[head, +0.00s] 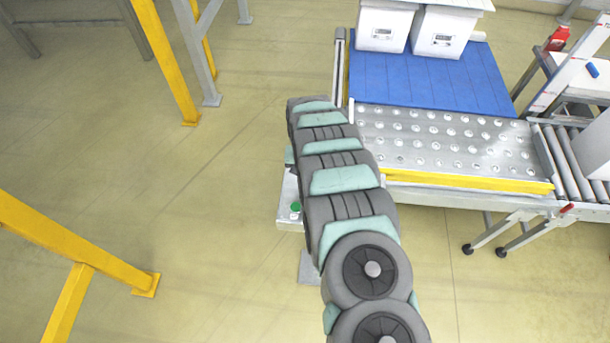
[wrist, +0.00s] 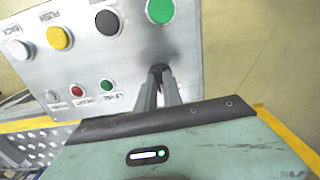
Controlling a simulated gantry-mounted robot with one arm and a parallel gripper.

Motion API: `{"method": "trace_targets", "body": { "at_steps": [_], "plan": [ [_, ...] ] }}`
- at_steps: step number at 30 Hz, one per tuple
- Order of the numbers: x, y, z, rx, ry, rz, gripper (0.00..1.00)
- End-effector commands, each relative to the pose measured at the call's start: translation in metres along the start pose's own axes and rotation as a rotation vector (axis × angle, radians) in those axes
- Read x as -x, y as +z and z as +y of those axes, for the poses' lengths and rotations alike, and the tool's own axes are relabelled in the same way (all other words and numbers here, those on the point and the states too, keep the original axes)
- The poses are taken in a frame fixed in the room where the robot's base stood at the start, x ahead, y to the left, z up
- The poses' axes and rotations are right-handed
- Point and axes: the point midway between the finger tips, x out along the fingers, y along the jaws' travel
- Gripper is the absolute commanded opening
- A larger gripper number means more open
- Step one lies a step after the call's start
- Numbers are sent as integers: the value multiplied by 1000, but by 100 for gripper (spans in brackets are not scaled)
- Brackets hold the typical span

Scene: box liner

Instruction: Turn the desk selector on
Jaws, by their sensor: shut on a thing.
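The desk is a light grey metal control panel (wrist: 75,60), tilted in the wrist view. The dark selector (wrist: 158,67) is at its lower right, below the big green button. My gripper (wrist: 160,74) has its two narrow fingers closed around the selector. The fingertips hide most of it, so its exact turn position cannot be told. In the head view the panel (head: 288,212) shows only in part, to the left of my arm, which hides the selector and the gripper.
The panel carries white (wrist: 19,49), yellow (wrist: 59,37), black (wrist: 107,22) and green (wrist: 160,10) buttons, with smaller controls below. A ball-transfer table (head: 450,140), a blue belt (head: 430,75) and white boxes (head: 383,27) are at the right. Yellow posts (head: 165,60) stand left.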

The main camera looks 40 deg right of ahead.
Motion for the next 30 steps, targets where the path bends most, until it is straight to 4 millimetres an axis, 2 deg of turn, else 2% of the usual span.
{"method": "trace_targets", "body": {
  "at_steps": [15,30],
  "plan": [
    [0,0,-1,-422,0,1,0],
    [0,0,0,-567,1,0,0]
  ]
}}
